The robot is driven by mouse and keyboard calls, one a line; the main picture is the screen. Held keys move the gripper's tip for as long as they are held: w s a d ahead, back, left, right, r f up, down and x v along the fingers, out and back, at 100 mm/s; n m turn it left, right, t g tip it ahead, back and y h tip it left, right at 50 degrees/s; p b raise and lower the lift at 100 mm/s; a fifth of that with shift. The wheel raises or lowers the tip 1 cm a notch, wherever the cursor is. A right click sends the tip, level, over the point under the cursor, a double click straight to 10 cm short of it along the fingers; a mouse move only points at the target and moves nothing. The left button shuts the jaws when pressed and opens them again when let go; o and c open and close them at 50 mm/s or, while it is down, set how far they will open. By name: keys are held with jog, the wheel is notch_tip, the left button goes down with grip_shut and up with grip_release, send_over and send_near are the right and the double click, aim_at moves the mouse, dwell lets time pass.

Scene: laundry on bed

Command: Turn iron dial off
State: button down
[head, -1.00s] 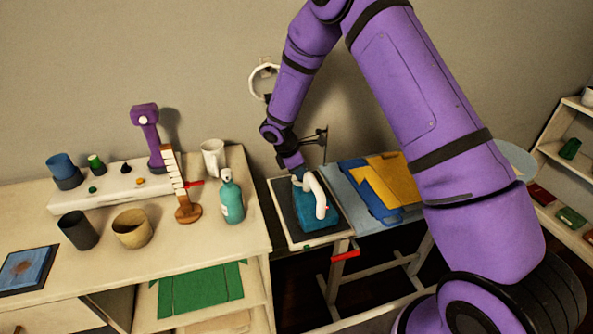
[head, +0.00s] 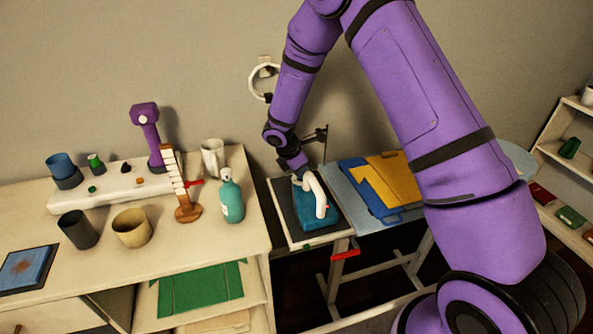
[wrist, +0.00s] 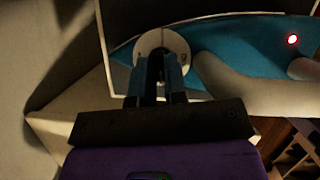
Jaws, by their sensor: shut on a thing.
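The iron (head: 313,225) has a teal body and a white handle (head: 319,193). It lies on a dark rest pad with a pale border (head: 294,240) at the left end of the ironing board. In the wrist view, the iron's teal surface (wrist: 235,72) shows a lit red light (wrist: 292,40) at right. The white round dial (wrist: 163,44) is at top centre there. My gripper (wrist: 160,62) is shut on the dial, with its fingers covering the dial's middle. In the head view, my gripper (head: 298,170) is at the iron's far end, its fingertips partly hidden by the handle.
Folded blue and yellow cloths (head: 375,185) lie on the ironing board right of the iron. A table at left holds a teal bottle (head: 231,200), a white mug (head: 212,157), a wooden stand (head: 186,205) and cups. A white ring (head: 258,84) is on the wall behind my arm.

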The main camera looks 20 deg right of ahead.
jog(key=c, duration=1.2)
grip_release()
jog(key=shift+o, duration=0.2)
jog(key=v, duration=1)
jog(key=shift+r, duration=0.4)
jog(key=shift+s+a, duration=0.1)
